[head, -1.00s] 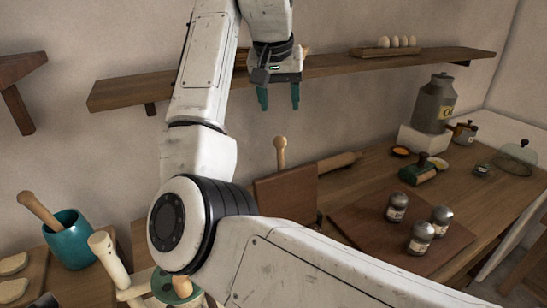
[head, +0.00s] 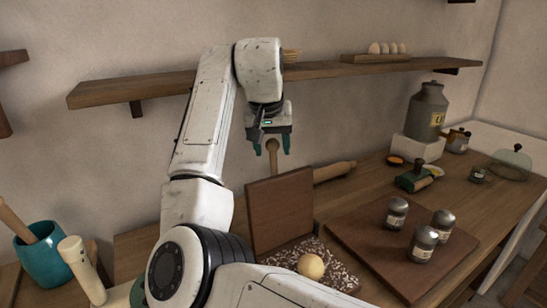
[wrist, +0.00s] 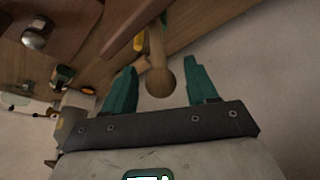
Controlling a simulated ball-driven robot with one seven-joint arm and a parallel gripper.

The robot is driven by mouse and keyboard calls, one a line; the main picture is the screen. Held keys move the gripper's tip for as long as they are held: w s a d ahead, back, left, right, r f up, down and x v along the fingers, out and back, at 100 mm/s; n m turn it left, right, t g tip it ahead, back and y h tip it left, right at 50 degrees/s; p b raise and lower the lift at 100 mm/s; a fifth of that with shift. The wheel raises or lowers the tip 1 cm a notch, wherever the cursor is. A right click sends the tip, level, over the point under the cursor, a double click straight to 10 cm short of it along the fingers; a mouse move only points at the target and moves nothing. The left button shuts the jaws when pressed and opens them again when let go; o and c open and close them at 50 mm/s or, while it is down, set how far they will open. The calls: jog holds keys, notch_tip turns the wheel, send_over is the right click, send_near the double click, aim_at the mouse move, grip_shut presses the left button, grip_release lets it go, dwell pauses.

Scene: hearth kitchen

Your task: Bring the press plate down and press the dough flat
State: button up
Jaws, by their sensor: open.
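The press plate (head: 281,212) is a brown wooden board standing raised on edge at the middle of the counter. Its pale wooden handle (head: 272,152) rises above its top edge, ending in a round knob. The dough (head: 312,266) is a pale round ball on a speckled slab (head: 328,256) in front of the plate. My gripper (head: 272,148) is open, pointing down, with its teal fingers at the height of the handle's knob. In the wrist view the knob (wrist: 160,82) shows between the two open fingers. I cannot tell whether they touch it.
Several shakers (head: 423,243) stand on a brown board (head: 372,262) to the right. A rolling pin (head: 335,171) lies behind the plate. A wall shelf (head: 330,71) runs behind my gripper. A teal mortar (head: 45,258) stands at the left.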

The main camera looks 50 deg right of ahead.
aim_at(274, 156)
jog(key=shift+x, duration=2.1)
grip_shut()
